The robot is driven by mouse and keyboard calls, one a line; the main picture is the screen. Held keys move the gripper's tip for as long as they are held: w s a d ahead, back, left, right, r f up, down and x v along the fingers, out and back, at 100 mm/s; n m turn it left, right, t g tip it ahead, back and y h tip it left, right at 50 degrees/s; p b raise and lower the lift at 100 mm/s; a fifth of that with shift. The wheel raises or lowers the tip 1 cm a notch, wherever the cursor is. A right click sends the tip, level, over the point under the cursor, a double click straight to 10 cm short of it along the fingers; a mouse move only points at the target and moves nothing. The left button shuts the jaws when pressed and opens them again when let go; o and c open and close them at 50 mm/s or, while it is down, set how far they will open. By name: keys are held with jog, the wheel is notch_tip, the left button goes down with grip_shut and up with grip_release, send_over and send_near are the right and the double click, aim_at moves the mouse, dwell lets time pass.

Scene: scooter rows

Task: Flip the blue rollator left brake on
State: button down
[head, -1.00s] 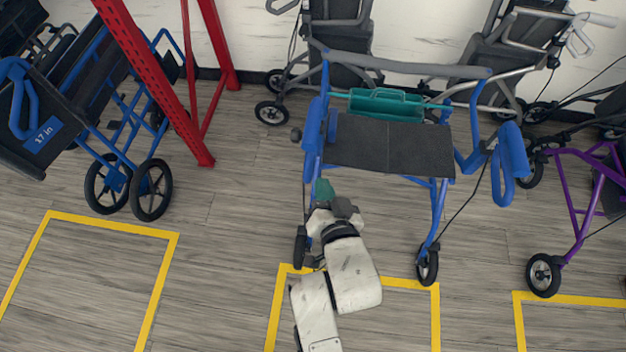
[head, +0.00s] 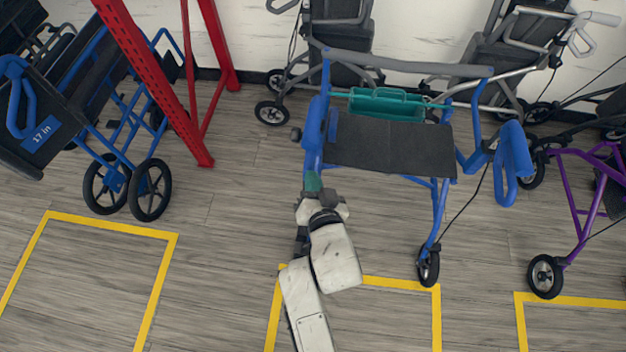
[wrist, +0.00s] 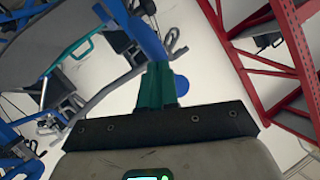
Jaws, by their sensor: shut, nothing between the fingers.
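The blue rollator (head: 388,146) stands in the middle of the head view, with a dark seat and a teal basket behind it. Its picture-left handle (head: 315,122) is blue; the brake lever there is not clear to make out. A blue loop hangs at the picture-right handle (head: 505,170). My gripper (head: 313,181) has teal fingers, is shut and empty, and appears just below the picture-left handle; I cannot tell if it touches. In the wrist view the shut fingers (wrist: 158,84) point at a pale wall. A blue tube (wrist: 130,25) crosses beyond them and a blue rounded piece (wrist: 181,86) shows beside the tips.
A red rack post (head: 160,85) and a blue wheelchair (head: 100,130) stand to the left. A purple rollator (head: 578,205) stands right, and grey walkers (head: 340,40) behind. Yellow floor outlines (head: 105,222) mark the front. Floor between the wheelchair and blue rollator is clear.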

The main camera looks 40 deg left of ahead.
notch_tip(320, 180, down, 9)
jog(key=w+a+n+t+y+b, duration=0.1)
jog(key=t+y+b, duration=0.2)
jog(key=b, duration=2.2)
jog(key=shift+w+y+b, duration=0.3)
jog(key=shift+w+b, duration=0.05)
jog(key=shift+r, duration=0.1)
